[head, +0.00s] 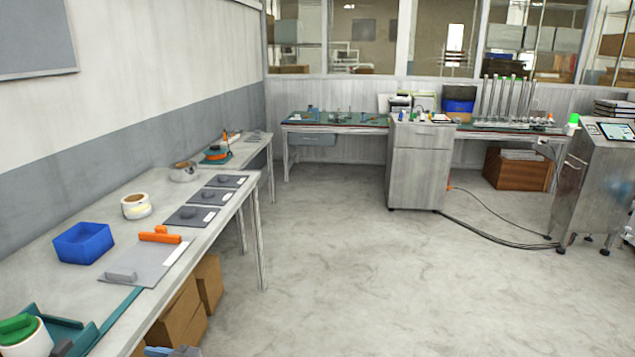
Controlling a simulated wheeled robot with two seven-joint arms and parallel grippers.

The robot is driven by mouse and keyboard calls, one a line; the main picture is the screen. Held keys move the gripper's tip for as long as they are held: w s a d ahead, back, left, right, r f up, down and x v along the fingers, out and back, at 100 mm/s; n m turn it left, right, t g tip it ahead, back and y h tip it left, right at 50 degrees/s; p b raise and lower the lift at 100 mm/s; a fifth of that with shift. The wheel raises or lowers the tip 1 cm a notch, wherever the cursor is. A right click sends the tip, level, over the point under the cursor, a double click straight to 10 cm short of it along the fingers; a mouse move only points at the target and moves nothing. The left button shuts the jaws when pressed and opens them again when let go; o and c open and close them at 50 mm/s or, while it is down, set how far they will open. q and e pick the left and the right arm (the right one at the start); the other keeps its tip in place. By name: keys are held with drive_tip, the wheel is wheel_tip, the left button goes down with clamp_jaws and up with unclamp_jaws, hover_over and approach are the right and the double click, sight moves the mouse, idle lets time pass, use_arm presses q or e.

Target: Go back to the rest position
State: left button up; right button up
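Neither of my grippers shows in the head view, and no part of my arms is clear there. A long light workbench (60,284) runs along the left wall. On it stand a blue open bin (83,243), a white roll (136,206) with a yellowish mark, and a grey plate (146,262) with an orange bar (160,236) at its far edge. Several dark square pads (191,216) with dark knobs lie in a row beyond. A white reel with a green top (20,328) is cut off at the lower left.
Cardboard boxes (180,316) sit under the left bench. A grey cabinet (416,165) stands at the back middle, and a metal console (585,185) with a screen stands at the right. Black cables (490,232) lie on the floor between them. The middle floor (340,270) is clear.

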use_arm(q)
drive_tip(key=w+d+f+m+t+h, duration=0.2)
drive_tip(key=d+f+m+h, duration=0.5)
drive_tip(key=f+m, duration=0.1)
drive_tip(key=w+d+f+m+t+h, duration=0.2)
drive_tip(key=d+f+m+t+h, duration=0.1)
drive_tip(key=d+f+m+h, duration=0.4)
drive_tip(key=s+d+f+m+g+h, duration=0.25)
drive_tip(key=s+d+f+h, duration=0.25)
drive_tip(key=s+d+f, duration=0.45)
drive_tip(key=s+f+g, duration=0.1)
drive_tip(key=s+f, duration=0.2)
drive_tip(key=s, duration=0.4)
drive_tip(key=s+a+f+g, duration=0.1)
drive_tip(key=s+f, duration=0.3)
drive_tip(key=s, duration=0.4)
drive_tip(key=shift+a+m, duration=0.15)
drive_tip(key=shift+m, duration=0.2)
